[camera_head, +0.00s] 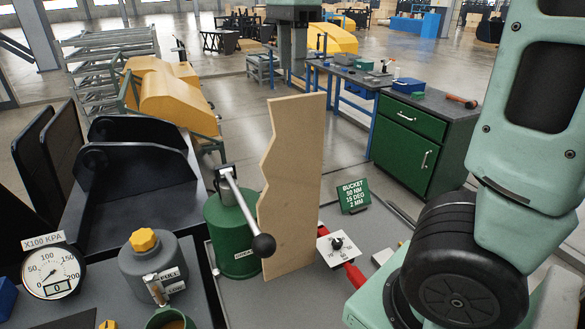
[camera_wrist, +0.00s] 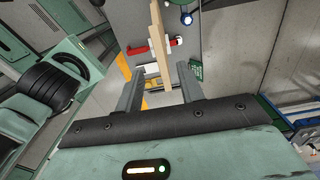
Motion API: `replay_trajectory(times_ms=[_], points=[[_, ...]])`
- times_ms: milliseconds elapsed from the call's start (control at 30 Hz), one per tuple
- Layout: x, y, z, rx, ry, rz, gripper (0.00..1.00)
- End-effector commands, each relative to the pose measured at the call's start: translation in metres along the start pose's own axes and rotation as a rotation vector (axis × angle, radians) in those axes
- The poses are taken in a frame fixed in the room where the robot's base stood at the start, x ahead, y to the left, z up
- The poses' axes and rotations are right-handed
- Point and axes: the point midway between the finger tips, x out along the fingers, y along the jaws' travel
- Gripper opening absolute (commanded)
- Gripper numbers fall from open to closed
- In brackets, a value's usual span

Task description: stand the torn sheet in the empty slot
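The torn sheet (camera_head: 294,190) is a tall tan board with a jagged left edge. It stands nearly upright, slightly tilted, in the middle of the head view. In the wrist view it shows edge-on as a narrow strip (camera_wrist: 163,62). My gripper (camera_wrist: 160,59) has its two fingers spread apart, with the sheet's edge in line between them and gaps on both sides. The head view does not show my fingers. A black rack (camera_head: 130,205) with upright dividers stands at the left, dark panels (camera_head: 38,165) beside it. I cannot tell which slot is empty.
A green canister (camera_head: 228,235) with a black-knobbed lever stands close left of the sheet. A grey jug (camera_head: 153,268) and pressure gauge (camera_head: 53,272) are at front left. A white plate (camera_head: 337,250) by a red bar and a green sign (camera_head: 352,195) are right of the sheet.

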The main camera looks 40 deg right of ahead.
Motion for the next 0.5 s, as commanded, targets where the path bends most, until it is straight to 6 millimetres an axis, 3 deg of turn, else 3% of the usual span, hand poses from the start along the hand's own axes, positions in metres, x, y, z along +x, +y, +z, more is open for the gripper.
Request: replay_trajectory(times_ms=[200, 500], points=[[0.039, 0.0, 0.001, -0.002, 0.001, 0.003, 0.38], [0.06, 0.001, 0.001, -0.003, 0.0, 0.003, 0.38]])
